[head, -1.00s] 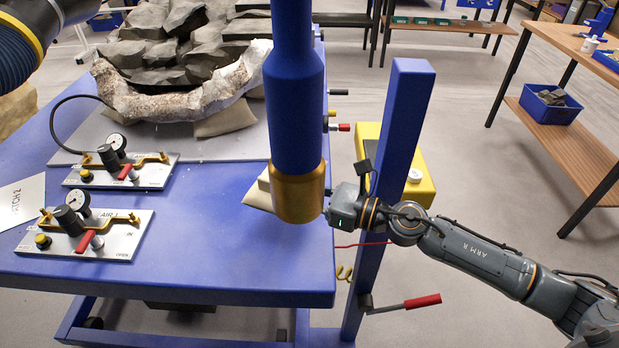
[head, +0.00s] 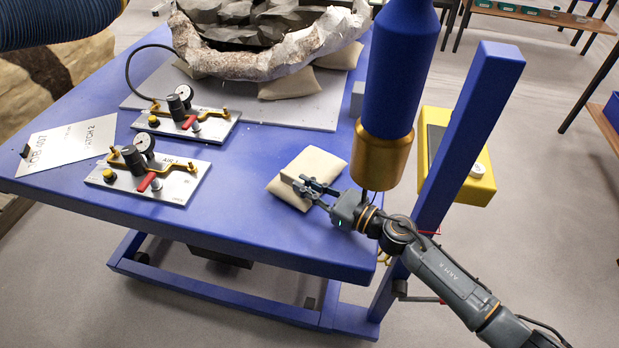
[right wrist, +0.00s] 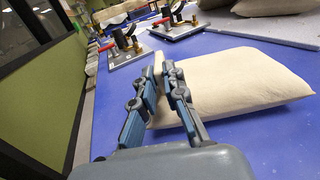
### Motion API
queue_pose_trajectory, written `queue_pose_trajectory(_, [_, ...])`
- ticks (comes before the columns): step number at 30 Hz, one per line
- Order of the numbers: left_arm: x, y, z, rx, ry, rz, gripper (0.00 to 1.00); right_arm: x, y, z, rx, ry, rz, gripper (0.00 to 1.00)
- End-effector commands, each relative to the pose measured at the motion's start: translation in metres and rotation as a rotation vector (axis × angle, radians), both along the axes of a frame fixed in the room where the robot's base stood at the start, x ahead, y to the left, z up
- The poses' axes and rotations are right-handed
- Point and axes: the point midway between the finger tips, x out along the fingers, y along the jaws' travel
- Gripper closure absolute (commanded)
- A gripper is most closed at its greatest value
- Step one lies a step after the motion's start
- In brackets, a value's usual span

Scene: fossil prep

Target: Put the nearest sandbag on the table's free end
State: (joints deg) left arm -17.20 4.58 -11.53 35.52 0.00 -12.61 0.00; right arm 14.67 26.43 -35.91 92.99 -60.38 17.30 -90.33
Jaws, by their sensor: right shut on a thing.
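A cream sandbag (head: 318,165) lies on the blue table (head: 240,225), near its front right end. Two other sandbags, one at the front (head: 287,84) and one at the right (head: 340,56), sit under the white-jacketed fossil block (head: 275,62). My left gripper is not in view.
A blue and brass cylinder (head: 390,100) hangs just above my right wrist. A blue post (head: 455,170) and a yellow box (head: 478,187) stand beside the table's right edge. Two valve panels (head: 150,182) (head: 186,126) and a label sheet (head: 70,143) occupy the left part.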

Motion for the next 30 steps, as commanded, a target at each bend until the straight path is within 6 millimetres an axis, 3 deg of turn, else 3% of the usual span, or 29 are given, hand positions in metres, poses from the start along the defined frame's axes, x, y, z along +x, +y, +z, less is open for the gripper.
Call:
queue_pose_trajectory(13, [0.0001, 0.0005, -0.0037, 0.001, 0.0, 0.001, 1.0, 0.0015, 0.0004, -0.0002, 0.003, -0.013, 0.0, 1.0])
queue_pose_trajectory(14, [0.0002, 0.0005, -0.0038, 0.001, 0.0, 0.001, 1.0, 0.0003, -0.0002, -0.0052, 0.001, -0.003, 0.0, 0.87])
queue_pose_trajectory(17, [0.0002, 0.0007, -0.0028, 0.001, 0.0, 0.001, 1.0, 0.0003, -0.0001, -0.0042, 0.0, -0.003, 0.0, 0.67])
queue_pose_trajectory(30, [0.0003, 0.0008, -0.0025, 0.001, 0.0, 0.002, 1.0, -0.0038, -0.0058, -0.0042, -0.001, -0.002, -0.001, 0.66])
